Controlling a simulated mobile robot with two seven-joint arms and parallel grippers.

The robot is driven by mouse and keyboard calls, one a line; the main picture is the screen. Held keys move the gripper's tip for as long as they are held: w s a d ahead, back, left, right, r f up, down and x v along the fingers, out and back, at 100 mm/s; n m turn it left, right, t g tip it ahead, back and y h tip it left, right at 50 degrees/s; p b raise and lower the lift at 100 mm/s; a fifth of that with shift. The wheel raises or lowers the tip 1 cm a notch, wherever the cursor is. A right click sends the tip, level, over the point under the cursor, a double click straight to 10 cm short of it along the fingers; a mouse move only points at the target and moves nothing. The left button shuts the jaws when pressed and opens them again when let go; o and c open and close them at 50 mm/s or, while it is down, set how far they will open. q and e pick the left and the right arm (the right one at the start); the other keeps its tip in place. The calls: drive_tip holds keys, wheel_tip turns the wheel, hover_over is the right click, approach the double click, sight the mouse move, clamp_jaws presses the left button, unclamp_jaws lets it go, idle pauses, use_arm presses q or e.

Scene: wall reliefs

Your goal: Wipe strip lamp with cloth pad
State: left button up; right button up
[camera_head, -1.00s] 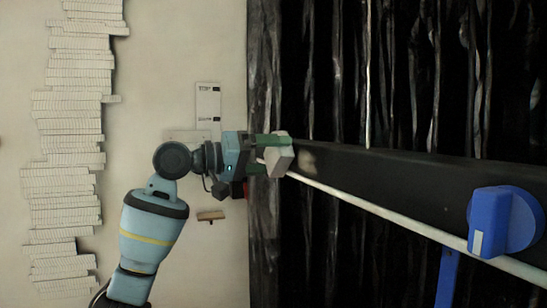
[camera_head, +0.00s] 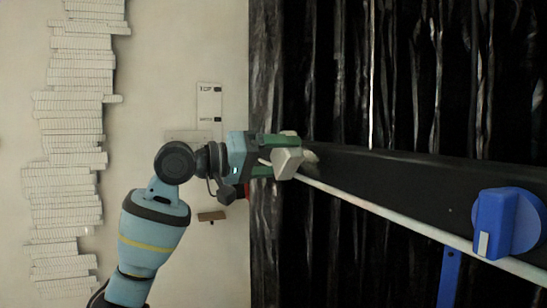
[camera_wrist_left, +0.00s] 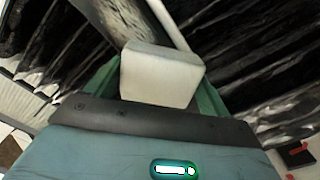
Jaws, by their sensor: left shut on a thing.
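My left gripper (camera_head: 280,155) has green fingers and is shut on a white block-shaped cloth pad (camera_head: 287,162). The pad also shows between the fingers in the left wrist view (camera_wrist_left: 160,75). The strip lamp (camera_head: 385,209) is a thin white bar running along the lower edge of a dark beam. The pad is at the lamp's left end and hides it there. In the left wrist view the lamp (camera_wrist_left: 167,22) runs up behind the pad. I cannot tell whether pad and lamp touch. My right gripper is not in view.
A blue knob-like part (camera_head: 508,222) sits at the right end of the dark beam (camera_head: 400,178). Dark folded relief (camera_head: 340,70) fills the wall behind. A stacked white relief (camera_head: 75,130), a white panel (camera_head: 208,105) and a small brown piece (camera_head: 211,216) are on the pale wall at left.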

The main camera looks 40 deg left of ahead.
sight(285, 161)
use_arm(q)
drive_tip(key=shift+d+f, duration=0.15)
drive_tip(key=shift+d, duration=0.05)
drive_tip(key=shift+s+d, duration=0.4)
drive_tip(key=shift+d, duration=0.35)
drive_tip(key=shift+s+d, duration=0.35)
drive_tip(key=shift+d, duration=0.4)
drive_tip(key=shift+s+d, duration=0.45)
drive_tip(key=shift+d, duration=0.3)
drive_tip(key=shift+s+d, duration=0.4)
drive_tip(key=shift+d, duration=0.35)
drive_tip(key=shift+s+d, duration=0.45)
drive_tip(key=shift+d, duration=0.3)
drive_tip(key=shift+s+d, duration=0.4)
drive_tip(key=shift+d, duration=0.3)
drive_tip(key=shift+s+a, duration=0.1)
drive_tip(key=shift+v, duration=2.95)
